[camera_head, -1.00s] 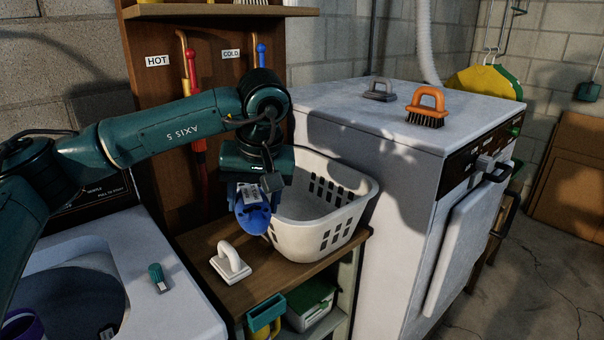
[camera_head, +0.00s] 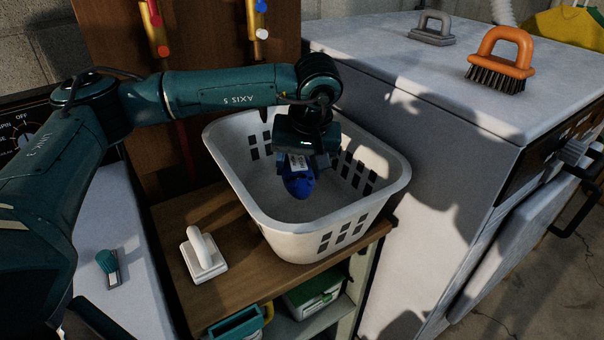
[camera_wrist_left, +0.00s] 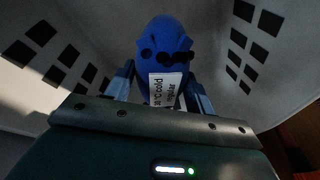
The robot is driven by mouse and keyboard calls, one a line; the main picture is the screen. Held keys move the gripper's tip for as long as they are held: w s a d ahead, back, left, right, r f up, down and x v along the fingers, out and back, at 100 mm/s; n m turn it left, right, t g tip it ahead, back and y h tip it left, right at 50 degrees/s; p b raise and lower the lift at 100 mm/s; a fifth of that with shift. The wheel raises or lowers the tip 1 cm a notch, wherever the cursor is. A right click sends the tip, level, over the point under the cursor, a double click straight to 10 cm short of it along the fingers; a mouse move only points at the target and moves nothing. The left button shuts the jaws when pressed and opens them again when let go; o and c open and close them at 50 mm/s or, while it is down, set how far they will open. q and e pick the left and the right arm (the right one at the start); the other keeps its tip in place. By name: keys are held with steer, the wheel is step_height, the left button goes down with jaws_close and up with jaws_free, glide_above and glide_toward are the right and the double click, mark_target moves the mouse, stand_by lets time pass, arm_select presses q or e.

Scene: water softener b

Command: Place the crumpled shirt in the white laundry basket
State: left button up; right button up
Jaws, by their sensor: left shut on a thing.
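The white laundry basket (camera_head: 300,232) stands upright on the wooden shelf and has rows of dark slots in its walls. My left gripper (camera_head: 300,172) is over the basket's opening, pointing down. It is shut on a crumpled blue cloth with a white printed label, the shirt (camera_head: 299,188). In the left wrist view the blue shirt (camera_wrist_left: 163,50) hangs between the two fingers, with the basket's slotted inner walls (camera_wrist_left: 105,45) around it. The shirt's lower end appears inside the basket; whether it touches the floor I cannot tell. My right gripper is out of view.
A white machine (camera_head: 440,110) stands close on the right, with an orange brush (camera_head: 502,60) and a grey brush (camera_head: 432,28) on top.

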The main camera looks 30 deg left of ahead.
arm_select(q)
steer(key=shift+f, duration=0.85)
step_height(320, 180, down, 3)
steer(key=shift+f, duration=0.3)
steer(key=shift+f, duration=0.1)
steer(key=o, duration=0.6)
steer(key=shift+f, duration=0.1)
steer(key=o, duration=0.5)
steer(key=shift+c, duration=0.2)
